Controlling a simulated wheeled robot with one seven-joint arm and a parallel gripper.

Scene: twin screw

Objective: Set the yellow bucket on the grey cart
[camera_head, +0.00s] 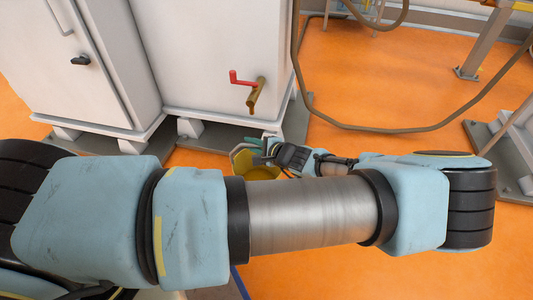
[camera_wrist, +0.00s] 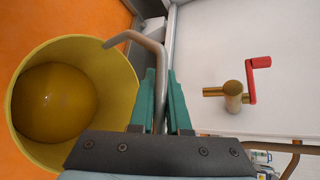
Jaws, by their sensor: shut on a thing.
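The yellow bucket (camera_wrist: 112,70) hangs from my gripper (camera_wrist: 163,88) in the wrist view, and I see into its open mouth. The green fingers are shut on its grey handle (camera_wrist: 148,44). A round yellow-brown surface (camera_wrist: 56,102) shows inside the bucket; I cannot tell if it is liquid or the bottom. In the head view the bucket (camera_head: 262,170) is partly hidden behind my arm, and my gripper (camera_head: 254,146) is beside its rim, in front of the white cabinet. The grey cart is not clearly in view.
A brass tap with a red handle (camera_head: 243,79) sticks out of the white cabinet (camera_head: 205,50) just beyond the bucket. A brown hose (camera_head: 400,129) loops at the right. Grey metal feet (camera_head: 466,72) stand on the orange floor (camera_head: 400,90), which has free room at the right.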

